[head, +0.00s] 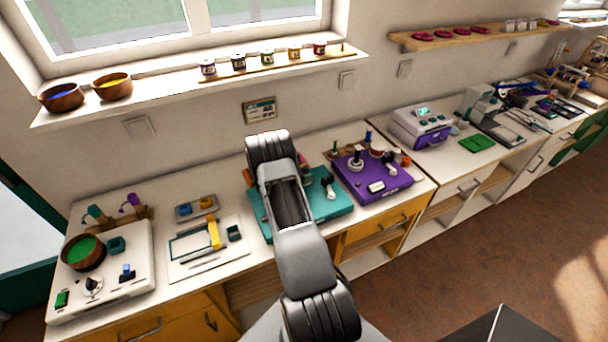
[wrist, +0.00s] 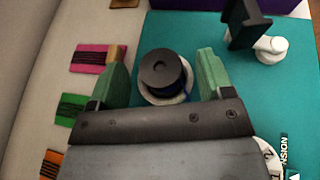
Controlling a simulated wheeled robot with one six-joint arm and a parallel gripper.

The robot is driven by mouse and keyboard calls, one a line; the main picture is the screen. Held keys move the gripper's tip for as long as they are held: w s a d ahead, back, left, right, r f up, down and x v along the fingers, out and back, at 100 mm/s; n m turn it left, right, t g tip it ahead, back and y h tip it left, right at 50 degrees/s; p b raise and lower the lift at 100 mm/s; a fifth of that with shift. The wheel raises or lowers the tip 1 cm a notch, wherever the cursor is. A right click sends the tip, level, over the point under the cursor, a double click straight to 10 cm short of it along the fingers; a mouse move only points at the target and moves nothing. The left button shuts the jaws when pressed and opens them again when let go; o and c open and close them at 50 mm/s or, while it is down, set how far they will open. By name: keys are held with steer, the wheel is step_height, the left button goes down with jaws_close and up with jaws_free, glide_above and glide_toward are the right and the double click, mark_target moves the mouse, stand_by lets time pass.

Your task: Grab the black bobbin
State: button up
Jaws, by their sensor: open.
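The black bobbin (wrist: 160,70) stands on a pale round base on the teal board (wrist: 215,32) in the wrist view. My gripper (wrist: 163,60) is open, with its two green fingers on the left and right of the bobbin. A gap shows between each finger and the bobbin, and the jaws hold nothing. Whether the fingers are down at the bobbin's height is hard to tell. In the head view my arm covers the middle of the teal board (head: 335,205), and the bobbin and gripper are hidden there.
A black lever with white knobs (wrist: 270,48) rises right of the bobbin. Thread cards, pink (wrist: 92,58), green (wrist: 75,107) and orange (wrist: 52,163), lie to the left. A purple board (head: 385,190) stands right of the teal one, and a white frame board (head: 205,262) left.

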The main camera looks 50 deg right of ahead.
steer(key=shift+c, duration=0.5)
steer(key=c, duration=0.9)
steer(key=shift+r, duration=0.1)
